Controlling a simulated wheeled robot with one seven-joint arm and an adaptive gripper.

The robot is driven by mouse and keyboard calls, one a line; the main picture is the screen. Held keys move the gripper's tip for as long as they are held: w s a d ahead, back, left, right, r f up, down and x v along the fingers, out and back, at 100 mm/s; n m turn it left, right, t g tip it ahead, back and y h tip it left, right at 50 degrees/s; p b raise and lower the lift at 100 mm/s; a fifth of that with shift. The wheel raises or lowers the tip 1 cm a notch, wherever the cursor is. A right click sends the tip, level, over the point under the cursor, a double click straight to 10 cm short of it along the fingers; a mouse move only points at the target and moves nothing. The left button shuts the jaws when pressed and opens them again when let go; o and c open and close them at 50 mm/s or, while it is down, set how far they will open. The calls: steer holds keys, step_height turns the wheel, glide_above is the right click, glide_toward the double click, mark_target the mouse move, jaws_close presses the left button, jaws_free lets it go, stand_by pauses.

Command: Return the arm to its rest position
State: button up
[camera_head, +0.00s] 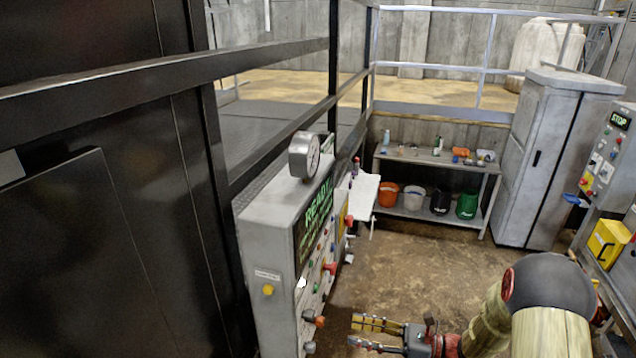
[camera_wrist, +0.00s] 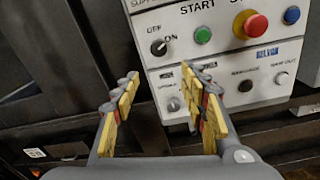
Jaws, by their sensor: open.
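My gripper (camera_head: 362,333) is at the bottom of the head view, reaching left from my arm toward the grey control cabinet. Its yellow-padded fingers are apart with nothing between them. In the wrist view my gripper (camera_wrist: 157,93) also shows open and empty. Beyond its fingers is a control panel (camera_wrist: 172,57) with a green button (camera_wrist: 203,35), a red mushroom button (camera_wrist: 256,27) on yellow, a blue button (camera_wrist: 291,15) and an OFF/ON selector knob (camera_wrist: 158,47). The fingers overlap part of the panel in the picture; I see no clear contact.
A shelf table (camera_head: 440,162) with buckets and a grey locker (camera_head: 545,160) stand farther back. Open floor (camera_head: 415,265) lies between.

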steer(key=s+d+f+n+h+b, duration=0.1)
steer(key=s+f+n+h+b, duration=0.2)
steer(key=s+n+h+b, duration=0.2)
steer(key=s+d+f+n+h+b, duration=0.2)
steer(key=s+f+n+h+b, duration=0.2)
steer(key=s+n+b, duration=0.7)
steer(key=s+d+f+n+h+b, duration=0.2)
steer(key=s+f+n+h+b, duration=0.2)
steer(key=s+n+h+b, duration=0.4)
steer(key=b, duration=0.6)
steer(key=shift+d, duration=0.2)
